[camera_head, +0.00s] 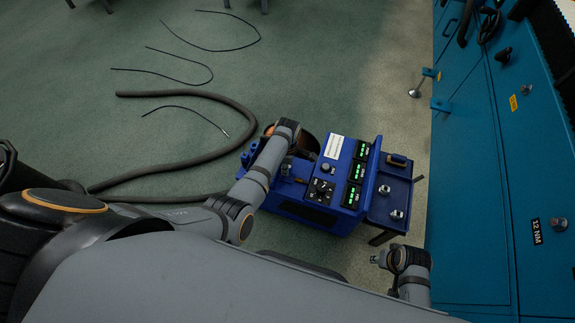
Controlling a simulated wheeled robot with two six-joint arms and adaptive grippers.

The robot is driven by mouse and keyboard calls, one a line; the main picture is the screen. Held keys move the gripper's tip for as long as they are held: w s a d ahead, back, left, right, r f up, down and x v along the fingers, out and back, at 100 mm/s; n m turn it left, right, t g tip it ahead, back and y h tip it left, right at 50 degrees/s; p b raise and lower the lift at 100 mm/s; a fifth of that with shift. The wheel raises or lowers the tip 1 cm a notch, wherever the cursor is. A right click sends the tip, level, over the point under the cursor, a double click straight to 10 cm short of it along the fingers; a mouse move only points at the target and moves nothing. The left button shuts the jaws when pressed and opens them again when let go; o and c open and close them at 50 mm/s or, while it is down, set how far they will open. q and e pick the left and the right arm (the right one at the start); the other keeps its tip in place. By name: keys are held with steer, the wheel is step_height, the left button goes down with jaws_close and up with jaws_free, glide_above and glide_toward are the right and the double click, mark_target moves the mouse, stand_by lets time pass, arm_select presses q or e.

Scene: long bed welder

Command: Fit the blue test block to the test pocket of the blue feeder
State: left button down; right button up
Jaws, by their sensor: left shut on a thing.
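The blue feeder (318,211) stands on the floor at the centre, with a front panel of knobs and green displays. My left arm reaches over its left part. My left gripper (287,167) points down there, small and partly covered by my own wrist. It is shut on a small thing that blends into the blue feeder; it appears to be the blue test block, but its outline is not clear. The test pocket cannot be made out. My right gripper (376,259) is apart from the feeder, below its right side; its finger gap is too small to judge.
A blue side tray (377,211) at the feeder's right carries metal fittings and a dark piece. A teal cabinet (490,180) fills the right side. A thick grey hose (215,98) and thin black cables lie on the floor at left. Open floor surrounds them.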

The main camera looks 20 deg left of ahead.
arm_select(q)
steer(key=shift+f+b, duration=0.5)
steer(key=shift+f, duration=0.45)
arm_select(e)
steer(key=shift+a+r, duration=0.25)
steer(key=shift+r, duration=0.8)
steer(key=shift+a+r, duration=0.2)
steer(key=shift+r, duration=0.85)
arm_select(q)
steer(key=shift+f, duration=0.15)
arm_select(e)
steer(key=shift+f, duration=0.15)
arm_select(q)
steer(key=shift+f+b, duration=0.9)
steer(key=shift+f, duration=0.2)
arm_select(e)
steer(key=shift+f, duration=0.75)
arm_select(q)
steer(key=c, duration=1)
jaws_free()
